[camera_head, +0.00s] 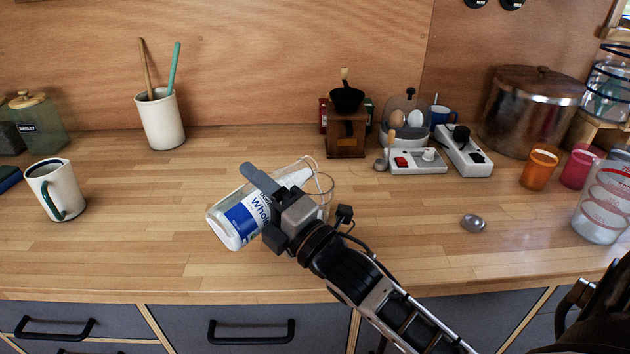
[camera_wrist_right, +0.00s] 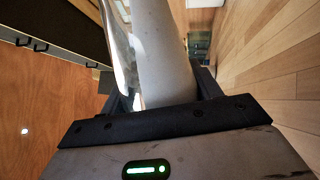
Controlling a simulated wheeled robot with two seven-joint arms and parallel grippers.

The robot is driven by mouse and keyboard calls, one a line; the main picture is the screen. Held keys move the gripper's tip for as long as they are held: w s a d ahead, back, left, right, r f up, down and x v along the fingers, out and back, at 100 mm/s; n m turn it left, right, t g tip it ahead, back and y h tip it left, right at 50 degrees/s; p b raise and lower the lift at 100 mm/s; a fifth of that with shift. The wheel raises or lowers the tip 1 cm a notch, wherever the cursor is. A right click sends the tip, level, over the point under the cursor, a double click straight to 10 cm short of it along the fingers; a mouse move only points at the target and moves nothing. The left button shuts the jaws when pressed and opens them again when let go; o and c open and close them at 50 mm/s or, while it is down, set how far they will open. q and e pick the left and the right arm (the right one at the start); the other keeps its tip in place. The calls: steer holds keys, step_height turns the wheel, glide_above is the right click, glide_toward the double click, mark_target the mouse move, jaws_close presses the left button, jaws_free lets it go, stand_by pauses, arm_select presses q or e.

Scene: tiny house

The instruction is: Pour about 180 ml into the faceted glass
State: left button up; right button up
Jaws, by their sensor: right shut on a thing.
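A clear milk bottle with a blue and white "Whole" label (camera_head: 238,226) is held tilted above the counter, its base at lower left and its neck at upper right. My right gripper (camera_head: 270,207) is shut around its middle. In the right wrist view the pale bottle (camera_wrist_right: 165,55) lies between the fingers. A clear drinking glass (camera_head: 327,188) stands just behind and right of the gripper, by the bottle's neck. The gripper and bottle hide part of it, and I cannot tell its facets, its fill level or whether milk is flowing. My left gripper is not in view.
A white mug (camera_head: 56,188) and utensil crock (camera_head: 161,120) stand left. A coffee grinder (camera_head: 346,130), power strips (camera_head: 418,160) and steel pot (camera_head: 530,108) stand behind. A small metal object (camera_head: 473,223), orange cup (camera_head: 540,167) and measuring jug (camera_head: 602,208) are right. The front counter (camera_head: 130,250) is clear.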

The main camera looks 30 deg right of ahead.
steer(key=shift+s+a+r, duration=0.1)
steer(key=shift+a+r, duration=0.05)
steer(key=shift+a, duration=0.15)
stand_by(0.5)
steer(key=shift+m+h, duration=0.4)
steer(key=shift+m, duration=0.2)
steer(key=shift+r+m+p, duration=0.15)
steer(key=shift+m+p, duration=0.15)
steer(key=shift+p, duration=0.1)
steer(key=shift+r+m, duration=0.15)
steer(key=shift+m, duration=0.15)
stand_by(0.7)
steer(key=shift+d+r+m+h+p, duration=0.15)
steer(key=shift+r+m+h+p, duration=0.15)
steer(key=shift+p, duration=0.3)
stand_by(1.0)
